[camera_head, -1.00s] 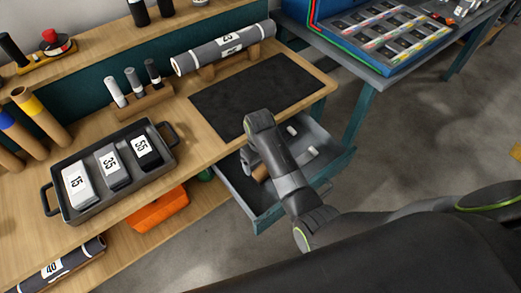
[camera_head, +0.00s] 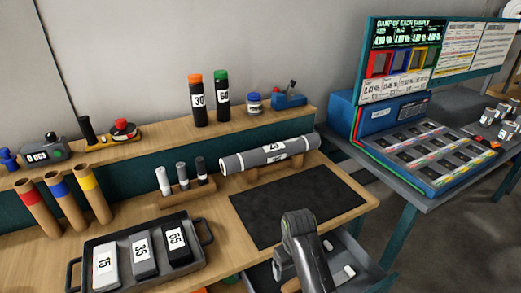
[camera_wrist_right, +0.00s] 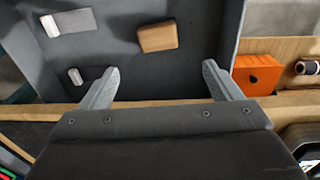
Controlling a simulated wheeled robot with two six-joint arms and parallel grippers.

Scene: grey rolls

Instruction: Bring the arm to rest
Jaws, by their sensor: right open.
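My right arm (camera_head: 305,252) reaches in from the bottom of the head view, its end over the front edge of the dark mat and the open drawer. Its fingers cannot be made out there. In the right wrist view my right gripper (camera_wrist_right: 162,80) has its two fingers wide apart with nothing between them. My left gripper is not in view.
The dark mat (camera_head: 270,212) is bare, with a long grey roll (camera_head: 265,154) on a stand behind it. The drawer (camera_head: 345,254) stands open. An orange box (camera_wrist_right: 250,74) shows beside it.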

